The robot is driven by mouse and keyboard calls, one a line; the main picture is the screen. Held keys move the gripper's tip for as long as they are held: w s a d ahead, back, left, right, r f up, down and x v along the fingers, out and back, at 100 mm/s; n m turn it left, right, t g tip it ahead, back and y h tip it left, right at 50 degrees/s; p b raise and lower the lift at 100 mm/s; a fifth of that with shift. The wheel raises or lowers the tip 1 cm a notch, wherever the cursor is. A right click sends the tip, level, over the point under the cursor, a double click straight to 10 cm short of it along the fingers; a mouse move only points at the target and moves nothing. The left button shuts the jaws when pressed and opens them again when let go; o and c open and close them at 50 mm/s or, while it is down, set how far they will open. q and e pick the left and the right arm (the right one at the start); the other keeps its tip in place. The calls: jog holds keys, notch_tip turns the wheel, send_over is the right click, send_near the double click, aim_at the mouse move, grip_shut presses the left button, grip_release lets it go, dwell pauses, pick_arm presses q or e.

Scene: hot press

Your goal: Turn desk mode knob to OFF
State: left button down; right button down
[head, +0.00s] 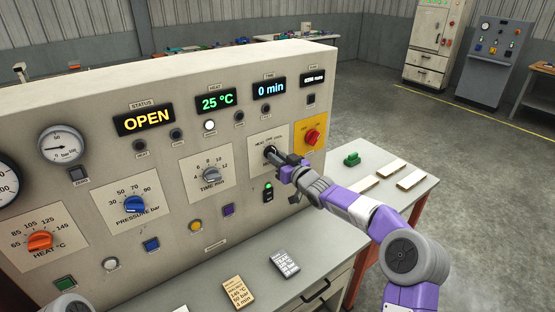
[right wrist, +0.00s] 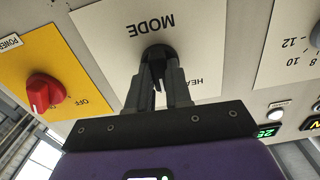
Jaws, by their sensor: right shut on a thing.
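The black mode knob (head: 269,151) is on a cream plate (head: 257,165) marked HEAT OFF COOL, on the right part of the press panel. My right gripper (head: 277,157) is shut on this knob, coming from the right. In the right wrist view the knob (right wrist: 159,52) sits between my two dark fingers (right wrist: 158,82). The plate there appears upside down, with MODE above the knob and part of HEAT beside it. The fingers cover much of the knob, so its pointer direction cannot be told.
A red power knob (head: 312,136) on a yellow plate is close to the right of the mode knob. The time knob (head: 209,174) is to its left. Displays read OPEN, 25 °C and 0 min. Several pale slabs and a green object (head: 352,159) lie on the bench.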

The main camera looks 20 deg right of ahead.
jog(key=shift+n, duration=0.3)
jog(key=c, duration=1)
grip_release()
jog(key=shift+c, duration=0.2)
jog(key=v, duration=0.7)
jog(key=shift+s+b, duration=0.25)
jog(key=shift+b, duration=0.05)
jog(key=shift+d, duration=0.1)
